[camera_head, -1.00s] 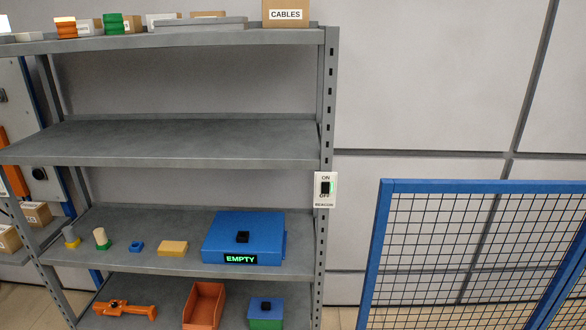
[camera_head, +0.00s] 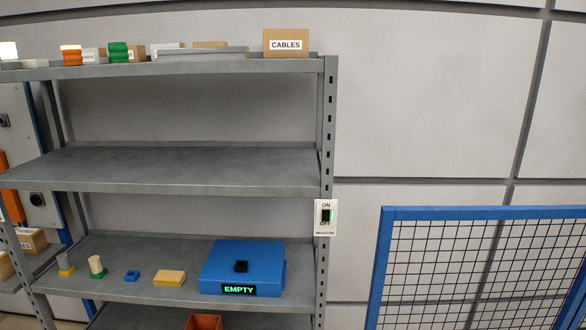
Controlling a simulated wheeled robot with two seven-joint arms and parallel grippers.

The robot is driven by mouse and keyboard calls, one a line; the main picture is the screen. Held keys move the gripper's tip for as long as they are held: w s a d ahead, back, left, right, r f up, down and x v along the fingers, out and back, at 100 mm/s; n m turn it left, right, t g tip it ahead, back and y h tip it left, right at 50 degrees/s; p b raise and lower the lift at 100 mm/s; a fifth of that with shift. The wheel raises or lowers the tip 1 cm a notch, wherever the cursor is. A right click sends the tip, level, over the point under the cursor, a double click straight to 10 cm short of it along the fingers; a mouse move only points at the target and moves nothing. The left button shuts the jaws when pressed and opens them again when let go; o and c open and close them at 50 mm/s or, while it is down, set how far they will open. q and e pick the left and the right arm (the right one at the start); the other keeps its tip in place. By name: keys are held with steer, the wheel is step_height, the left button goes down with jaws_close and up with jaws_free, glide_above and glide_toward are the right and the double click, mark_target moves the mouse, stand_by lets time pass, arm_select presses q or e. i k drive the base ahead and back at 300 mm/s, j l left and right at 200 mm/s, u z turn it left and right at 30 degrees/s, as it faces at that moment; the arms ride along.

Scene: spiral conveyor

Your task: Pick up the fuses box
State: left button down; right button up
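No box with a readable fuses label shows in the head view. On the top shelf a cardboard box (camera_head: 286,43) reads CABLES. Left of it are a brown box (camera_head: 210,44), a white box (camera_head: 166,47) and a box (camera_head: 137,54) partly hidden behind a green spool; any labels on them are too small or hidden to read. A flat grey tray or lid (camera_head: 203,54) lies in front of some of them. Neither of my grippers is in view.
The grey shelf rack (camera_head: 170,170) has an empty middle shelf. Below it sit a blue case (camera_head: 243,262) marked EMPTY and small parts. A switch (camera_head: 326,217) is on the right post. A blue mesh fence (camera_head: 480,265) stands at right.

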mark_target(32, 241)
steer(key=u, duration=1.55)
steer(key=i+j+z, duration=0.45)
steer(key=i+j, duration=0.55)
steer(key=i, duration=0.5)
steer(key=i+j+z, duration=0.4)
steer(key=i+j, duration=0.95)
steer(key=j, duration=0.2)
